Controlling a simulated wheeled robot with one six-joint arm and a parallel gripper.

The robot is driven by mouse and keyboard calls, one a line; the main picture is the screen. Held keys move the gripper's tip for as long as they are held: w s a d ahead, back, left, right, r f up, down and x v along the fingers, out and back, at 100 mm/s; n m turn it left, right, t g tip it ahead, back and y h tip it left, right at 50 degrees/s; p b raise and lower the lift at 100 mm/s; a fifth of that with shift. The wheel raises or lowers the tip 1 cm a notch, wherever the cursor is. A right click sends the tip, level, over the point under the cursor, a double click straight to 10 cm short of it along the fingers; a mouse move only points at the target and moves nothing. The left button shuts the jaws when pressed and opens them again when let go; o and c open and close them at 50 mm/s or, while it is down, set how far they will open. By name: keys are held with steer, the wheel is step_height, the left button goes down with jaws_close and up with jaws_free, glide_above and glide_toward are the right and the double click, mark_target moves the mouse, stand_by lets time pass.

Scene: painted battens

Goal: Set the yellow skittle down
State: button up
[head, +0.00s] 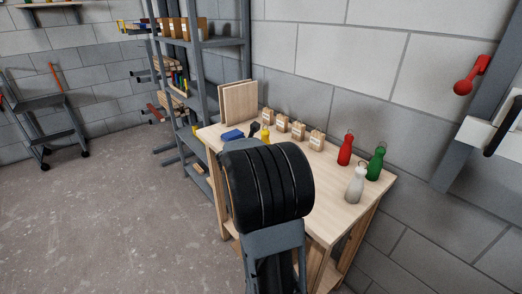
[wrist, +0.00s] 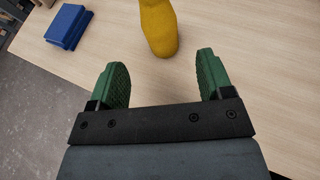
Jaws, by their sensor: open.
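The yellow skittle (wrist: 159,28) stands on the wooden bench top in the wrist view, just beyond the fingertips; its upper part is cut off by the picture's edge. In the head view only a part of the yellow skittle (head: 265,133) shows behind my arm. My gripper (wrist: 162,76) is open, with its two green pads apart and nothing between them. The skittle's base lies past the gap between the pads, not touching either. In the head view my arm hides most of the gripper.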

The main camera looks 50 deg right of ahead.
steer(key=shift+v, duration=1.6)
steer(key=shift+a, duration=0.2)
steer(key=s+a+f+m+y, duration=0.1)
steer(key=s+a+m+y, duration=0.3)
steer(key=a+m, duration=0.3)
steer(key=s+a+f+m+g+y, duration=0.1)
steer(key=s+a+m+y, duration=0.3)
steer(key=a+m, duration=0.4)
steer(key=s+a+f+m+y, duration=0.3)
steer(key=a+m, duration=0.4)
steer(key=a, duration=0.8)
steer(key=s+y, duration=0.1)
steer(key=s, duration=0.1)
steer(key=shift+s+f+g+y, duration=0.2)
steer(key=shift+s+g+y, duration=0.1)
steer(key=shift+g+y, duration=0.1)
step_height(320, 180, up, 10)
steer(key=p, duration=0.9)
steer(key=shift+s+r+t, duration=0.15)
steer(key=shift+r+t, duration=0.05)
steer(key=shift+t, duration=0.1)
